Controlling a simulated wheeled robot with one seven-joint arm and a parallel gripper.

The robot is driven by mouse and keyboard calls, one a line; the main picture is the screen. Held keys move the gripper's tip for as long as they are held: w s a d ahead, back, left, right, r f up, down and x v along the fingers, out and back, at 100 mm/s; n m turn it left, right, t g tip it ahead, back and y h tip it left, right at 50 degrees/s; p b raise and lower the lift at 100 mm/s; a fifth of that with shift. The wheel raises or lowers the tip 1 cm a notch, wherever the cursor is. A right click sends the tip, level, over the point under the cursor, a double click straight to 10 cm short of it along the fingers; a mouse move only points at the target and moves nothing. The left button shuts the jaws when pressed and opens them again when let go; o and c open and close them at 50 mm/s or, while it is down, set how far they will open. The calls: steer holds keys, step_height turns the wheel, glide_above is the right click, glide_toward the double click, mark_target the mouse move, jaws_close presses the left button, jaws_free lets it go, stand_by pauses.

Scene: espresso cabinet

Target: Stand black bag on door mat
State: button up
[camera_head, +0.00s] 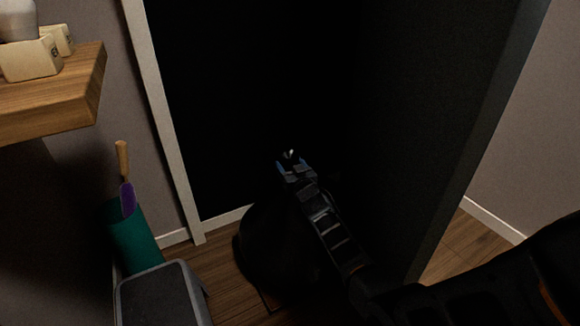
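The black bag (262,255) is a dark rounded shape low in the middle of the view, on or just above the wood floor. Its upper part blends into the dark doorway, and my arm covers its right side. My gripper (290,155) shows above the bag's visible body, against the dark. I cannot tell whether its fingers are apart or closed, or whether they touch any part of the bag. I cannot make out a door mat; a thin brown edge shows below the bag, too dim to name.
A dark panel (430,130) stands close on the right of my arm. A grey-lidded bin (160,295) and a teal container (130,240) with a wooden-handled purple item stand at left. A wooden shelf (60,100) juts out above them. Some bare floor (465,250) shows at right.

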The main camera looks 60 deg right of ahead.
steer(key=shift+r, duration=0.15)
steer(key=shift+s+a+p, duration=0.2)
steer(key=shift+p, duration=0.1)
steer(key=p+v, duration=0.3)
steer(key=v, duration=0.8)
steer(key=shift+s+a+p, duration=0.2)
steer(key=shift+a+p, duration=0.05)
steer(key=shift+p, duration=0.05)
steer(key=s+a+n+y, duration=0.15)
steer(key=s+a, duration=0.25)
steer(key=a, duration=0.4)
steer(key=s+a+n+t+y, duration=0.15)
steer(key=s+a, duration=0.25)
steer(key=a, duration=0.5)
steer(key=s+a+n+y, duration=0.1)
steer(key=s+a+y, duration=0.15)
steer(key=a, duration=0.55)
steer(key=s+a+r+n+y, duration=0.2)
steer(key=s+a+r+y, duration=0.1)
steer(key=s+a+r, duration=0.3)
steer(key=s+a+r+n+y, duration=0.2)
steer(key=s+a+r, duration=0.5)
steer(key=s+r, duration=0.4)
steer(key=shift+s+r+y, duration=0.25)
steer(key=shift+s+y, duration=0.15)
steer(key=shift+y, duration=0.15)
